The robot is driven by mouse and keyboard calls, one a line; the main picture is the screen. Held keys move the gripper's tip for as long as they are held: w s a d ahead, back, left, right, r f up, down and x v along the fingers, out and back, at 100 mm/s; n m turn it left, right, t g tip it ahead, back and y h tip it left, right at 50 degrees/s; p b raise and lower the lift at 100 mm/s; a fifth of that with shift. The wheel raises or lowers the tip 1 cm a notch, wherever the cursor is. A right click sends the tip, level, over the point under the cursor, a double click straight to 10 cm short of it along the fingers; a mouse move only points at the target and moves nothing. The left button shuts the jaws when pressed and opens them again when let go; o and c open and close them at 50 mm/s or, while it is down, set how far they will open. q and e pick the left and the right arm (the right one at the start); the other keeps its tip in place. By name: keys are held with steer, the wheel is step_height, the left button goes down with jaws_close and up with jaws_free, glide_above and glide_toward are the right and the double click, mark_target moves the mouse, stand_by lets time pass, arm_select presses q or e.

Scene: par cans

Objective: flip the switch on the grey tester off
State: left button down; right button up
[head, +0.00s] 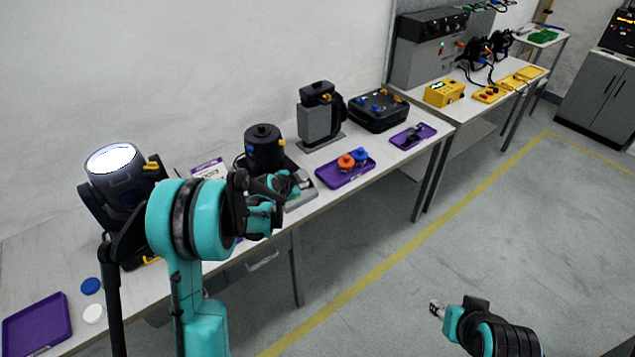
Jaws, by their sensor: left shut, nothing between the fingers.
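A low grey box, which looks like the grey tester (303,199), sits on the near table, mostly hidden behind my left gripper. Its switch is hidden or too small to make out. My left gripper (298,185) is shut and empty, right over or against the grey box; I cannot tell whether it touches. My teal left arm covers part of the table in front of it. My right gripper (436,309) is low at the right, over the floor and away from the tables; its fingers are too small to read.
A black can light (264,147) stands just behind the box, and a lit one (115,170) stands at the left. A purple tray (345,172) with orange and blue knobs lies to the right. A grey stand (318,118) and black case (378,109) are beyond. The floor is clear.

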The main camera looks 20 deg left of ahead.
stand_by(0.3)
arm_select(q)
steer(key=b+x, duration=0.1)
steer(key=x, duration=0.3)
steer(key=b+x, duration=0.1)
steer(key=x, duration=0.3)
steer(key=a+f+b+x, duration=0.1)
steer(key=x, duration=0.2)
steer(key=shift+f, duration=0.3)
steer(key=shift+w+a+f+b, duration=0.25)
steer(key=shift+a+f+b, duration=0.15)
steer(key=shift+f, duration=0.2)
